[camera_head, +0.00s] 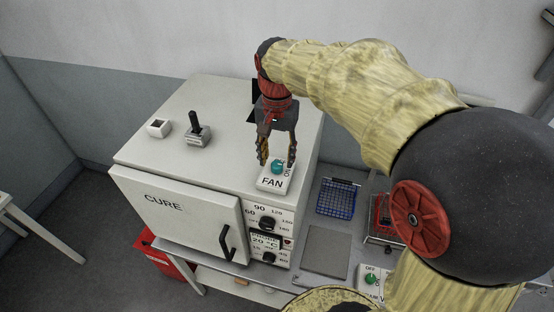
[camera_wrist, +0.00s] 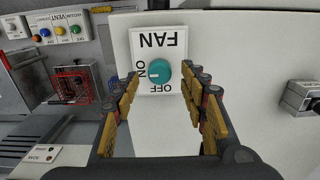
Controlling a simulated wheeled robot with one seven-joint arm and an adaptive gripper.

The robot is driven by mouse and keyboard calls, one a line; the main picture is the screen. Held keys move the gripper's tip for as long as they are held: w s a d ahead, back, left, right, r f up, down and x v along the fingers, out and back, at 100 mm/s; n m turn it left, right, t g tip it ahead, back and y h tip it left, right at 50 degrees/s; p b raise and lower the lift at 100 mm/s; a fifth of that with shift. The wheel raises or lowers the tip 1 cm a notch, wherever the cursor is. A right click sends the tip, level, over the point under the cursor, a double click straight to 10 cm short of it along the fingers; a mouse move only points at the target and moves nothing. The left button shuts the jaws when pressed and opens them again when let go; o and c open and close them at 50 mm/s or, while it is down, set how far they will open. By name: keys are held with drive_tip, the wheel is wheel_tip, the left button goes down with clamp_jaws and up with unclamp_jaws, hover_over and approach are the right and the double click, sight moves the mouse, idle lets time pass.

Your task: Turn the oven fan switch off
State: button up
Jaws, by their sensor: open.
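The oven fan switch is a teal round knob (camera_head: 277,167) on a white plate marked FAN (camera_head: 271,182), on top of the white oven (camera_head: 235,112) near its front right edge. In the wrist view the knob (camera_wrist: 159,70) shows ON to its left and OFF below it, upside down. I cannot tell for sure which mark it points to. My gripper (camera_head: 277,162) points down over the switch, fingers apart on either side of the knob. In the wrist view the open gripper (camera_wrist: 165,88) holds nothing, and the knob appears between the fingertips. Contact cannot be told.
A black-handled lever (camera_head: 197,130) and a small white box (camera_head: 159,127) stand left on the oven top. The oven door marked CURE (camera_head: 170,208) is shut. A blue rack (camera_head: 338,198) and a grey plate (camera_head: 326,250) lie to the right. The oven top's middle is clear.

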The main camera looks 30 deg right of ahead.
drive_tip(key=shift+f, duration=1)
drive_tip(key=shift+c, duration=1.2)
clamp_jaws()
